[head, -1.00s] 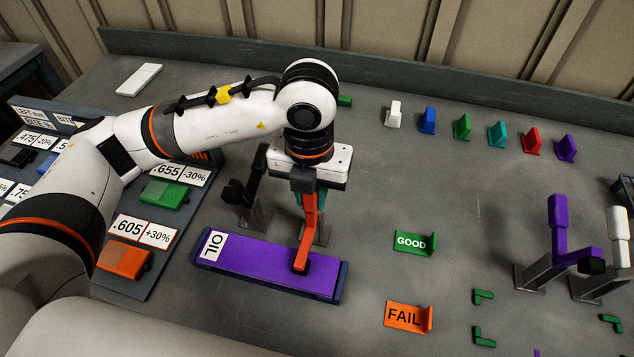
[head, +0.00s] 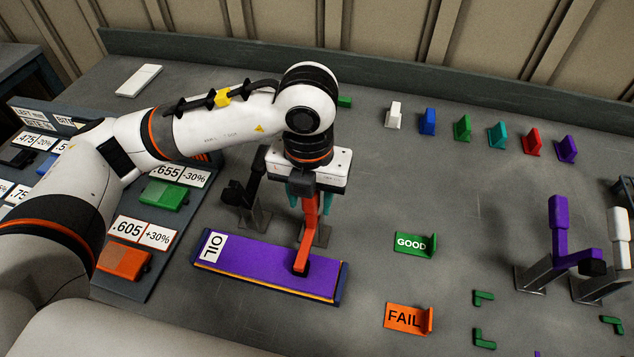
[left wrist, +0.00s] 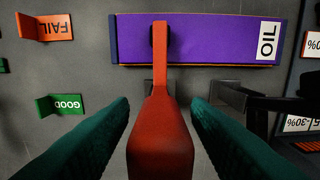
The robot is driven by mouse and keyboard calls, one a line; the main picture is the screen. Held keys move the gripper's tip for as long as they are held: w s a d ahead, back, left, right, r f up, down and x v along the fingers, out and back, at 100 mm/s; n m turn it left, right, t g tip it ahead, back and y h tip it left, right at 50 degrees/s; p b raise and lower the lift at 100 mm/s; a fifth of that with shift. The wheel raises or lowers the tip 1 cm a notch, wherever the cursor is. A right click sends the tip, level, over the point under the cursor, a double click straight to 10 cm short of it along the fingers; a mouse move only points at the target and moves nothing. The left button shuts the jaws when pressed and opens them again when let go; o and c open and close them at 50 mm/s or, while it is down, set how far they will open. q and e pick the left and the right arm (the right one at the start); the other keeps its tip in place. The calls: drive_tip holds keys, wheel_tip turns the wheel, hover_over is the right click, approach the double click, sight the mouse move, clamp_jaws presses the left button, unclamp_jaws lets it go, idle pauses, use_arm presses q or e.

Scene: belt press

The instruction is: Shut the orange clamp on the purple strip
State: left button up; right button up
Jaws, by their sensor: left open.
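The purple strip (head: 265,267) lies in a dark blue tray (head: 342,284), with a white OIL label (head: 214,246) at its left end. The orange clamp (head: 307,238) has its arm reaching over the strip, and its dark tip sits at the strip's right part. In the left wrist view the clamp's orange handle (left wrist: 160,135) stands between the two teal fingers of my left gripper (left wrist: 160,115). The fingers are apart on either side of it. In the head view the left gripper (head: 308,194) is at the clamp's upper end. My right gripper is not in view.
A black clamp (head: 243,195) stands just left of the orange one. Purple (head: 559,230) and white (head: 618,240) clamps stand at the right. GOOD (head: 414,243) and FAIL (head: 408,318) markers are right of the tray. Coloured blocks line the back.

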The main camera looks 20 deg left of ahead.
use_arm(q)
drive_tip(key=shift+r+p, duration=1.9)
drive_tip(key=shift+r, duration=1.65)
drive_tip(key=shift+f, duration=0.15)
